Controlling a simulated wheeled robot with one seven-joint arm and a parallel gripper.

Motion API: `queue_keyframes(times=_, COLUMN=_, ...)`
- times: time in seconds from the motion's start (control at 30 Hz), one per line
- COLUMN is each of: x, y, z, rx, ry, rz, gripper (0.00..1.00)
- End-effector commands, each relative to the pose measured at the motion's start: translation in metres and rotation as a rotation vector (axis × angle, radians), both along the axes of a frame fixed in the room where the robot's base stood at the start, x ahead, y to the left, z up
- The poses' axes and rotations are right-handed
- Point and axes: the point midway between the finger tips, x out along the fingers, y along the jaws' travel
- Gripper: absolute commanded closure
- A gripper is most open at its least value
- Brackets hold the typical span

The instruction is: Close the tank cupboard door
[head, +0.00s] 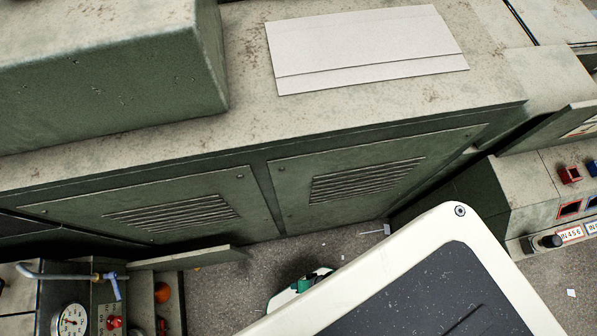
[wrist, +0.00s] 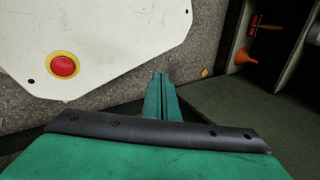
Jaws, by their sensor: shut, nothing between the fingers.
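The tank cupboard door (head: 192,258) shows in the head view at lower left as a pale top edge with a thin green face. It stands open, swung out from the cupboard (head: 145,305). In the wrist view the door appears as a dark green panel (wrist: 240,108) at right, beside the open cupboard (wrist: 283,45). An orange funnel (wrist: 246,56) and a red-handled tool (wrist: 266,27) show inside. My gripper (wrist: 161,80) is shut and empty, left of the door panel and apart from it. In the head view my own body mostly hides it.
A green machine with louvred panels (head: 165,212) runs across behind, with pale sheets (head: 365,48) on top. A gauge (head: 71,322) and a blue-handled tap (head: 112,284) are at lower left. A control console (head: 565,200) stands at right. Speckled floor (head: 335,250) lies between.

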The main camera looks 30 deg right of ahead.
Motion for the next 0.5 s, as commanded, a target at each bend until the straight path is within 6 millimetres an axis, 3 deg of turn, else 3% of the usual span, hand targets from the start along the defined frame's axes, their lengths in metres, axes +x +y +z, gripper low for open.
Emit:
queue_keyframes(times=0.13, x=0.043, y=0.027, z=0.005, rx=0.284, ry=-0.065, rz=-0.065, gripper=1.0)
queue_keyframes(times=0.23, x=0.08, y=0.037, z=0.026, rx=0.47, ry=-0.161, rz=-0.104, gripper=1.0)
queue_keyframes(times=0.4, x=0.138, y=0.033, z=0.076, rx=0.71, ry=-0.368, rz=-0.166, gripper=1.0)
queue_keyframes(times=0.5, x=0.16, y=0.025, z=0.1, rx=0.795, ry=-0.471, rz=-0.188, gripper=1.0)
